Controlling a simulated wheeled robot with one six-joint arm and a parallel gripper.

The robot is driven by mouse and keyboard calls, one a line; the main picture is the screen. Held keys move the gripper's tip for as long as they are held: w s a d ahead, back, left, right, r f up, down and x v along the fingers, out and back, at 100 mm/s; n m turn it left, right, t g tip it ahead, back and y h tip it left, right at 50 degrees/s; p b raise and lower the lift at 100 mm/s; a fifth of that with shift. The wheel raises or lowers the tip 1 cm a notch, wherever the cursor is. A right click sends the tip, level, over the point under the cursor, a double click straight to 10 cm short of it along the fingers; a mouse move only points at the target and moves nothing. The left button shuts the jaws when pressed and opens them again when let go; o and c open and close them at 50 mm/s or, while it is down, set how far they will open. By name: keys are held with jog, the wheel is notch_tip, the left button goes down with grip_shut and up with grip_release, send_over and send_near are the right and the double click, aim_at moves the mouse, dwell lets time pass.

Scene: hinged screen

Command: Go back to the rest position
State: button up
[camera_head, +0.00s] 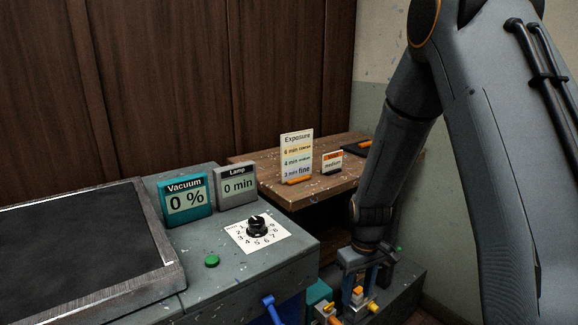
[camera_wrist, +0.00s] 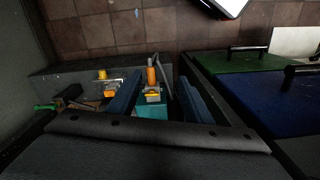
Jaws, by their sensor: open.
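My gripper (camera_head: 360,283) points down at the lower right of the head view, low beside the grey cabinet, above a cluster of small tools. In the wrist view my gripper (camera_wrist: 158,100) shows two blue fingers set apart, with an orange-handled tool (camera_wrist: 151,78) and a teal block (camera_wrist: 153,111) visible between them. I see nothing gripped. Whether a finger touches the tools I cannot tell. The hinged screen (camera_head: 80,235), a dark panel in a worn metal frame, lies flat at the left of the head view, apart from my gripper.
The grey cabinet (camera_head: 222,284) carries a Vacuum display (camera_head: 185,198) reading 0 %, a Lamp display (camera_head: 236,186) reading 0 min, a dial (camera_head: 257,226) and a green button (camera_head: 212,261). A wooden table (camera_head: 330,186) with an Exposure sign (camera_head: 297,157) stands behind.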

jog(key=s+r+m+p, duration=0.4)
jog(key=s+r+p, duration=0.1)
jog(key=s+r, duration=1.4)
jog(key=shift+s+d+r+m+p, duration=0.3)
jog(key=shift+s+d+m, duration=0.1)
jog(key=shift+s, duration=0.35)
